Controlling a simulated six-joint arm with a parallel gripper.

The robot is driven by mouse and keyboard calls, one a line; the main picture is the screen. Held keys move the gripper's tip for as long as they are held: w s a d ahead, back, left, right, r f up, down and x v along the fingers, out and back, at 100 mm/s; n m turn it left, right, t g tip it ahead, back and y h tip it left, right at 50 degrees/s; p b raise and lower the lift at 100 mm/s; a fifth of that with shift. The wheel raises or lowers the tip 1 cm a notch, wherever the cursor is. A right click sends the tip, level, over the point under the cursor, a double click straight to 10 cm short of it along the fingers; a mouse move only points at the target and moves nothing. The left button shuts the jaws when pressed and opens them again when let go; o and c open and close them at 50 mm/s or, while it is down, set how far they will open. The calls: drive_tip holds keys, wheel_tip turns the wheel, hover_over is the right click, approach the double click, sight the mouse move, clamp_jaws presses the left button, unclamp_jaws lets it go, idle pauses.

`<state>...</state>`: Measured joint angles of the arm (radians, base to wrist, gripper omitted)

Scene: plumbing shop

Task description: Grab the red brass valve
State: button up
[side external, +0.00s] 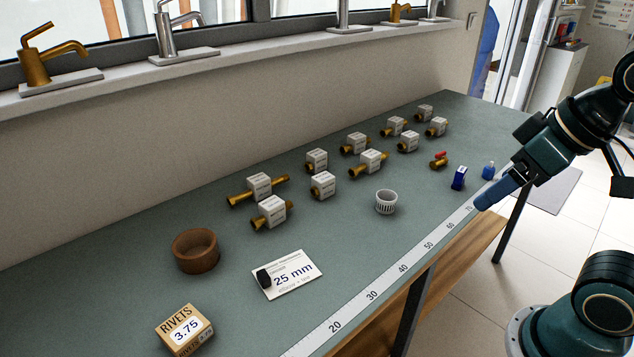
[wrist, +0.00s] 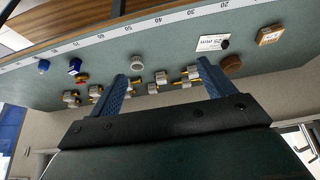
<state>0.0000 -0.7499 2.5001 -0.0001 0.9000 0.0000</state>
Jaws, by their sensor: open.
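The red brass valve (side external: 439,161) is a small brass body with a red handle on top. It stands on the green bench top in the right part of the side view, left of a dark blue box. In the wrist view a small yellowish spot (wrist: 82,77) near the blue box may be this valve, but it is too small to be sure. My gripper (side external: 481,203) is above the bench's front edge, apart from the valve and to its lower right in the side view. In the wrist view my gripper (wrist: 162,69) has its two blue fingers wide apart with nothing between them.
Several white-tagged brass fittings (side external: 272,210) stand in rows behind and left of the valve. A ruler strip (side external: 400,270) runs along the front edge. A brown ring (side external: 195,250) and rivets box (side external: 184,329) stand left.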

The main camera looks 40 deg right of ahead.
drive_tip(key=w+d+r, duration=0.2)
drive_tip(key=w, duration=0.3)
drive_tip(key=w+d+r, duration=0.2)
drive_tip(key=w+d, duration=0.1)
drive_tip(key=w, duration=0.2)
drive_tip(key=m+g, duration=0.1)
drive_tip(key=m, duration=0.1)
hover_over(442, 153)
drive_tip(key=s, duration=0.5)
wheel_tip(442, 153, down, 15)
drive_tip(key=shift+h, duration=0.3)
drive_tip(key=shift+a+x, duration=0.2)
drive_tip(key=shift+x, duration=2)
drive_tip(key=shift+a+x, duration=0.2)
drive_tip(key=shift+x, duration=2)
drive_tip(key=shift+f, duration=0.2)
